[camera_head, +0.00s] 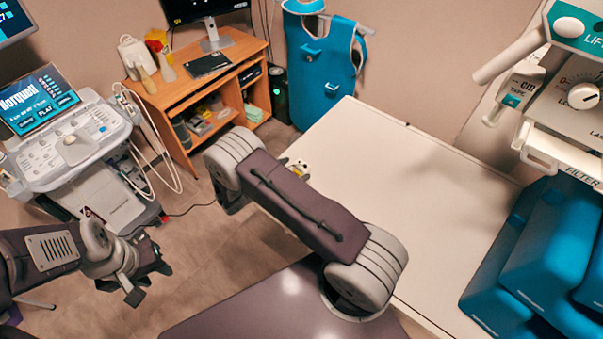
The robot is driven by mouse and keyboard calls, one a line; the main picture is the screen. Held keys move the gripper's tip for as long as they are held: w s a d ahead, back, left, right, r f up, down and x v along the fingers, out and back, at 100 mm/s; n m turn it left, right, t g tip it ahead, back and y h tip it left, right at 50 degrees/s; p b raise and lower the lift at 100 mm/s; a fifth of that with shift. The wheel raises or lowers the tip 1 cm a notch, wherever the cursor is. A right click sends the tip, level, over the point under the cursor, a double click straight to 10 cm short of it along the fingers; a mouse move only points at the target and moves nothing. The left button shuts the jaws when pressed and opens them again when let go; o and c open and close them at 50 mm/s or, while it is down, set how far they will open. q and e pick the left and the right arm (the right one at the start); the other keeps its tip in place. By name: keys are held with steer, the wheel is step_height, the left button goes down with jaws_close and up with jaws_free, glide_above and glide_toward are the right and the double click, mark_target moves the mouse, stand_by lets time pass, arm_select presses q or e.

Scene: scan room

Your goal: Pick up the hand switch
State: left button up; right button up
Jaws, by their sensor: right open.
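I cannot make out the hand switch for sure.
An ultrasound machine (75,145) stands at the left. A wooden desk (185,90) with a monitor and bottles stands behind. A blue apron (322,65) hangs at the back. At the right are a white machine head (575,100) and blue cushions (550,260). Most of the table is bare.

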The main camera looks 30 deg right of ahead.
mark_target(297, 167)
steer(key=d, duration=0.2)
steer(key=shift+d+f, duration=0.25)
steer(key=shift+d, duration=0.05)
steer(key=shift+w+f, duration=0.3)
steer(key=shift+w, duration=0.25)
steer(key=shift+c, duration=0.4)
steer(key=c, duration=0.5)
steer(key=shift+s+r, duration=0.15)
steer(key=shift+s, duration=0.1)
jaws_close()
arm_select(q)
steer(key=shift+d+r, duration=0.1)
steer(key=shift+r, duration=0.6)
arm_select(e)
steer(key=shift+w, duration=0.1)
